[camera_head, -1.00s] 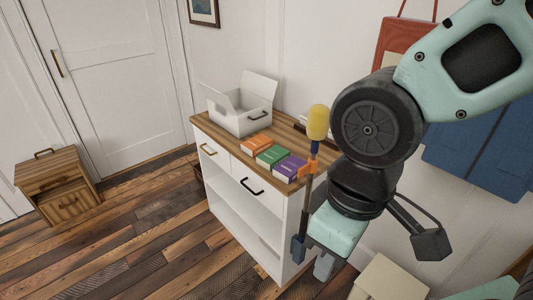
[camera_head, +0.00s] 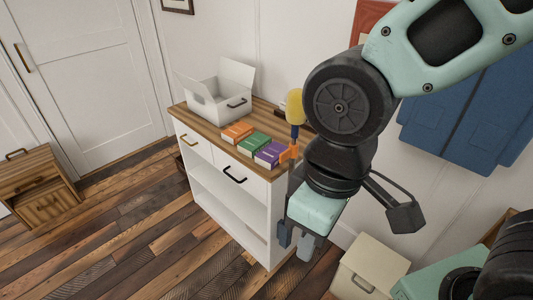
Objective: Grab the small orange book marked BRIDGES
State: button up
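The small orange book (camera_head: 237,132) lies on the wooden top of the white cabinet (camera_head: 205,124), leftmost in a row of three books. Its lettering is too small to read. A green book (camera_head: 254,145) and a purple book (camera_head: 271,153) lie to its right. My gripper (camera_head: 295,240) hangs in front of the cabinet's right end, lower in the picture than the books and apart from them. Its two fingers point down and look parted, with nothing visible between them.
A white open-flapped box (camera_head: 218,105) stands behind and left of the books. A yellow-topped upright object (camera_head: 295,106) and an orange item (camera_head: 287,154) are beside the purple book. A cream box (camera_head: 368,268) stands at lower right. A wooden cabinet (camera_head: 40,190) stands left. The plank floor between is clear.

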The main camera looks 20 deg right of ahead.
aim_at(233, 135)
jog(key=i+j+u, duration=0.1)
jog(key=i, duration=0.4)
jog(key=i+j+u, duration=0.1)
jog(key=i+j, duration=0.15)
jog(key=i, duration=0.25)
jog(key=i+j+u, duration=0.15)
jog(key=i, duration=0.35)
